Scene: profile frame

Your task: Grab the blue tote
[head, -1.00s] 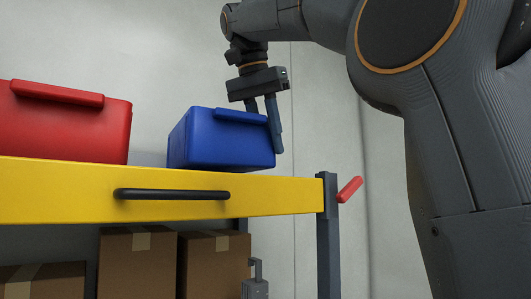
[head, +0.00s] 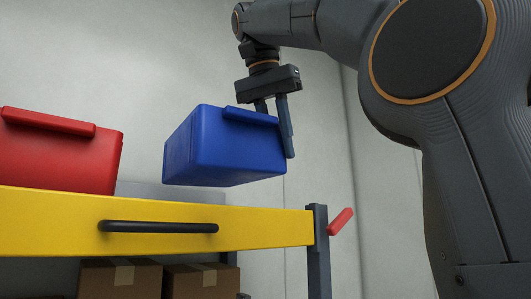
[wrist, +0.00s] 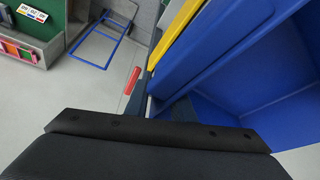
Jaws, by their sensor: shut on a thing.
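The blue tote (head: 222,147) is in the middle of the head view, above the yellow shelf beam (head: 60,222). It is slightly tilted, and a gap shows between its bottom and the beam. My gripper (head: 276,130) points down and is shut on the right side of the tote, with one finger outside along its right end. The other finger is partly hidden behind the tote's rim. In the wrist view the tote's blue interior (wrist: 260,80) fills the right side and looks empty where visible.
A red tote (head: 60,150) stands on the shelf to the left. Cardboard boxes (head: 120,279) sit below. A black handle (head: 158,227) is on the beam, and a red lever (head: 341,221) on the right post. The wrist view shows a blue floor frame (wrist: 103,40).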

